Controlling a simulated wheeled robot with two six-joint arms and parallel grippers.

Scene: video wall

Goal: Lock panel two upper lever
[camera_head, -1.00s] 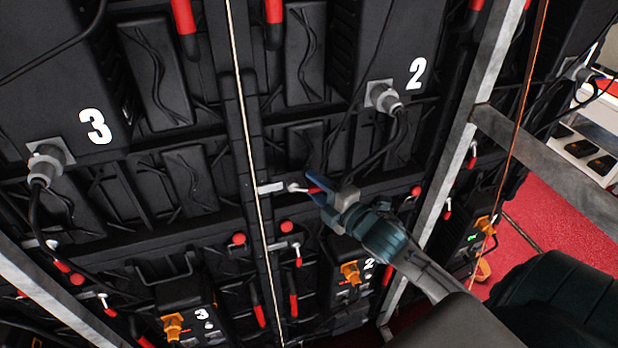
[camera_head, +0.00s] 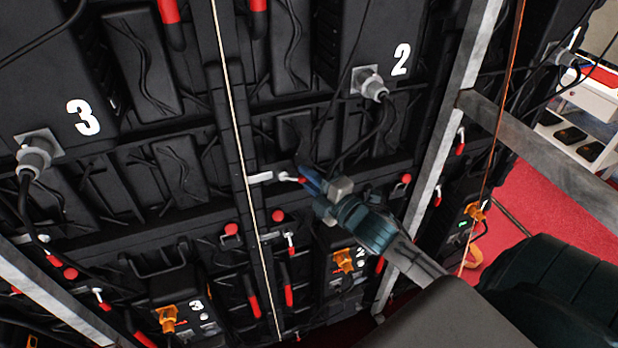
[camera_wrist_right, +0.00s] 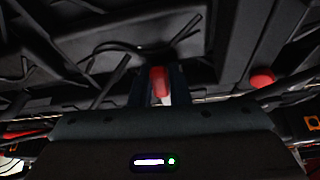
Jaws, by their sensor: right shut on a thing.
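Panel two (camera_head: 330,45), black with a white 2, is at the upper middle of the head view. Its upper lever (camera_head: 283,177), silver with a red grip, sits at the panel's lower left by a silver latch plate (camera_head: 260,178). My right gripper (camera_head: 304,180) is shut on the lever's red grip, which its blue fingers partly cover. In the right wrist view the red grip (camera_wrist_right: 160,82) shows between the two dark fingers. My left gripper is not in view.
A second lever (camera_head: 290,243) hangs below, beside red knobs (camera_head: 278,216). Panel three (camera_head: 60,75) is at left.

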